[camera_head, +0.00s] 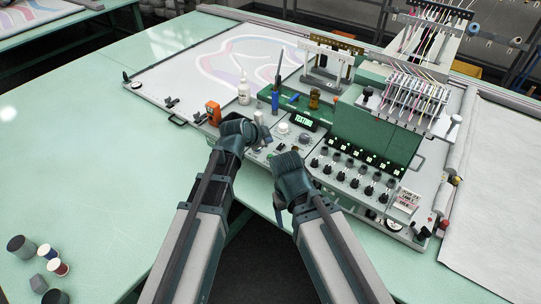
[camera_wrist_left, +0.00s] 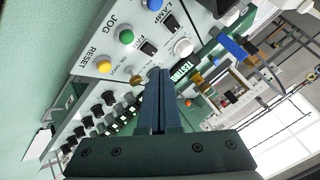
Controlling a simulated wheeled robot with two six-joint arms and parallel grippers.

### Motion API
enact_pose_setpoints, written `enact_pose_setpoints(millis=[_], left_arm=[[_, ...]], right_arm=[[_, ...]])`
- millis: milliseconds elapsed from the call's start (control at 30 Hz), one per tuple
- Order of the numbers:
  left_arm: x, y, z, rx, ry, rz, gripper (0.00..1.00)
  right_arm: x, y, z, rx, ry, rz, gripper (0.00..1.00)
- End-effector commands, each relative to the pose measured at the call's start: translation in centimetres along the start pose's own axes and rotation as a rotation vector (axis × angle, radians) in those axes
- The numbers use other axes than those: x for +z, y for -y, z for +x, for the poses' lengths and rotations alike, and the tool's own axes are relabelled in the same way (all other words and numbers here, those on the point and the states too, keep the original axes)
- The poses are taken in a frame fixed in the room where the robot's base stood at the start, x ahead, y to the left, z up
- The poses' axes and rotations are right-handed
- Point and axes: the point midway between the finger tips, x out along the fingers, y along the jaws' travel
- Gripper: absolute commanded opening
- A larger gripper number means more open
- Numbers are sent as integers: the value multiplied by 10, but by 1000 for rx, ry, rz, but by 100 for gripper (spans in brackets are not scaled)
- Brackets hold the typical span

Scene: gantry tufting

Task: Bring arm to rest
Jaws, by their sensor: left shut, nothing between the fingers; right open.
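My left gripper (camera_head: 246,128) is over the front left part of the machine's control panel (camera_head: 303,158). In the left wrist view its two dark fingers (camera_wrist_left: 163,88) are pressed together with nothing between them. They point at the panel close to a small brass-coloured part (camera_wrist_left: 137,80); I cannot tell whether they touch it. My right gripper (camera_head: 287,165) is lower and to the right, at the panel's front edge. It is open, though its fingers are hard to make out. The green display (camera_head: 303,119) reads TESTING.
The left wrist view shows a yellow RESET button (camera_wrist_left: 104,66), a green JOG button (camera_wrist_left: 126,37) and a white knob (camera_wrist_left: 183,47). A white bottle (camera_head: 244,93) and orange device (camera_head: 213,113) stand behind my left gripper. Spools (camera_head: 58,266) lie bottom left. The left tabletop (camera_head: 90,170) is mostly clear.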

Motion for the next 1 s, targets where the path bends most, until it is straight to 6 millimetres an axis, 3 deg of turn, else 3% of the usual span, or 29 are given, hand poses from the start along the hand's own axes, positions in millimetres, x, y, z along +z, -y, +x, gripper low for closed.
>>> enact_pose_setpoints(millis=[267,367,467,533,700,833,1000], left_arm=[[0,0,0,0,0,0,0],[4,-15,0,30,18,-31,0],[17,-54,-2,109,83,-132,0],[31,-92,-7,178,167,-235,0],[72,-174,-32,275,448,-514,0],[100,-216,-57,266,657,-691,0],[122,-243,-81,213,835,-835,0]], right_arm=[[0,0,0,-1,0,2,74],[0,1,5,-1,0,4,74],[-1,2,15,-1,0,4,74],[-1,2,24,-1,0,3,74],[-3,4,44,0,0,2,74],[-3,5,55,0,0,1,74],[-4,6,62,0,0,0,74]])
